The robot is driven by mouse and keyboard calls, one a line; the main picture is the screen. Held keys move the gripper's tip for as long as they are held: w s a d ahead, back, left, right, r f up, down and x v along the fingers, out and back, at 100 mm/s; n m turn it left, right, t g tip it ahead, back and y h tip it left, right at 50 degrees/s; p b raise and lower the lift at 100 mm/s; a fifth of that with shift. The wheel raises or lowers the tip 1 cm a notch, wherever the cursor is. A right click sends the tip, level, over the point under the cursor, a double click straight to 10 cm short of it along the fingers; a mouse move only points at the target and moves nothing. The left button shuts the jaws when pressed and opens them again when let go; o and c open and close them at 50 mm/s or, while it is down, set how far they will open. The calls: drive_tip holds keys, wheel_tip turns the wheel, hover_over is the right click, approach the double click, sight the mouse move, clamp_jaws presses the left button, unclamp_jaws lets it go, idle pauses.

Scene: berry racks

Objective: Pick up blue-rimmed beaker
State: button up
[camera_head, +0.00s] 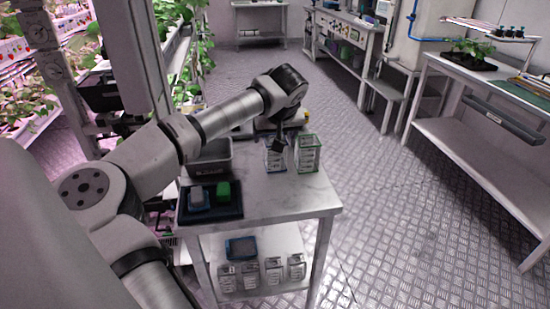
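Two clear beakers with pale markings stand side by side on the small white table (290,203). The left one, which looks like the blue-rimmed beaker (273,160), has a bluish top edge partly covered by my gripper. The right one is a green-rimmed beaker (308,155). My gripper (281,147) points down at the top of the left beaker, close to its rim. The fingers are dark and small here, so I cannot tell whether they are open or touch the beaker.
A grey bin (229,158) stands left of the beakers. In front of it a dark tray (231,213) holds a blue-edged block and a green block. Several clear containers (250,274) and a blue-edged item (241,247) occupy the lower shelf. The front right tabletop is bare.

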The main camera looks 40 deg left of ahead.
drive_tip(key=b+x, duration=0.1)
drive_tip(key=x, duration=0.4)
drive_tip(key=shift+d+f+b, duration=0.15)
drive_tip(key=shift+d+b, duration=0.1)
drive_tip(key=shift+b, duration=0.1)
drive_tip(key=shift+s, duration=0.1)
drive_tip(key=c, duration=1)
drive_tip(key=shift+c, duration=0.2)
